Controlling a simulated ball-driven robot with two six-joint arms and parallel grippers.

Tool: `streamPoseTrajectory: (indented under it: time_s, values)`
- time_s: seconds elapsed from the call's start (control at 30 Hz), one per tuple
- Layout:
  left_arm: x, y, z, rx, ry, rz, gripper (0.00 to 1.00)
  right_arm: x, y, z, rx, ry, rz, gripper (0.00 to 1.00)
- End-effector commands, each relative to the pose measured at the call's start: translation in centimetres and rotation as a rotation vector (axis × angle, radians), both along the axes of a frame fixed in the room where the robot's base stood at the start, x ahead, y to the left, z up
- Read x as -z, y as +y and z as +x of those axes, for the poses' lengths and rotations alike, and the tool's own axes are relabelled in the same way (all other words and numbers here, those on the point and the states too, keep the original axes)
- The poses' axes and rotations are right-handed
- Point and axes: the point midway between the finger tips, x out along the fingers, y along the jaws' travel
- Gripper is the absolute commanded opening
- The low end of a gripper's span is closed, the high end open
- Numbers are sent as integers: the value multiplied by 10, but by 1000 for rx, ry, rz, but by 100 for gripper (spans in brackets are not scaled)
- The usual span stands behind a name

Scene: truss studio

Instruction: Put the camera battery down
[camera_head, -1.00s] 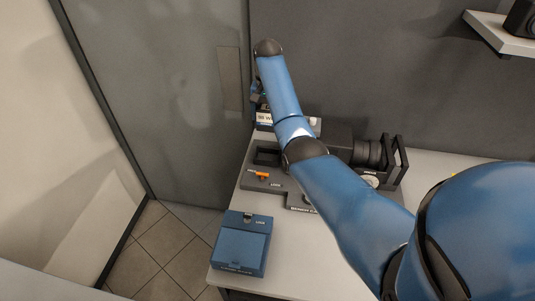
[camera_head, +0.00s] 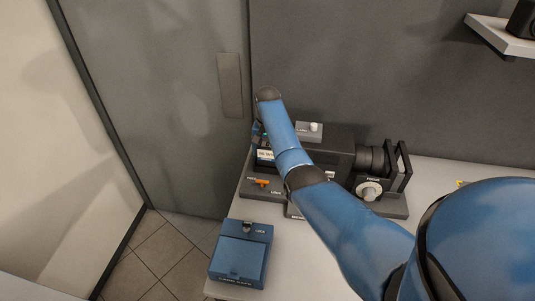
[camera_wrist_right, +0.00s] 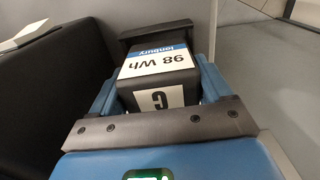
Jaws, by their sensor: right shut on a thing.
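My right gripper (camera_head: 262,136) is shut on the camera battery (camera_head: 266,155), a dark block with a white and blue label. In the right wrist view the battery (camera_wrist_right: 158,72) sits between the two blue fingers of the gripper (camera_wrist_right: 160,80), with "98 Wh" and a letter C showing. A dark plate-like piece (camera_wrist_right: 153,36) lies just beyond its far end. In the head view the battery is at the left end of the black camera rig (camera_head: 335,150), behind an orange lever (camera_head: 262,182). My forearm hides part of the rig, and whether the battery touches it is unclear. My left gripper is not in view.
A blue box (camera_head: 240,252) stands at the front left of the light table (camera_head: 300,270). The rig's lens and focus knob (camera_head: 369,190) are to the right. A grey wall is behind, with a shelf (camera_head: 500,38) at upper right.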

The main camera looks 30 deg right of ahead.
Motion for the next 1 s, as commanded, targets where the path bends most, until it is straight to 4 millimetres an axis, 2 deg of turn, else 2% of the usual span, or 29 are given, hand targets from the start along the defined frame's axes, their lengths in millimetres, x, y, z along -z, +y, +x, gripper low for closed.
streamPoseTrajectory:
  time_s: [0.2,0.6,0.63,0.77,1.0]
  values:
    - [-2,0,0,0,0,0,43,19,0,1,0,-3,-1,24]
    - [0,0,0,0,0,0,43,23,0,1,0,-4,0,24]
    - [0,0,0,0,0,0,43,24,0,0,0,-1,0,82]
    - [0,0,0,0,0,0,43,24,0,0,0,-1,-1,100]
    - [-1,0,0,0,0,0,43,23,0,0,0,-1,0,100]
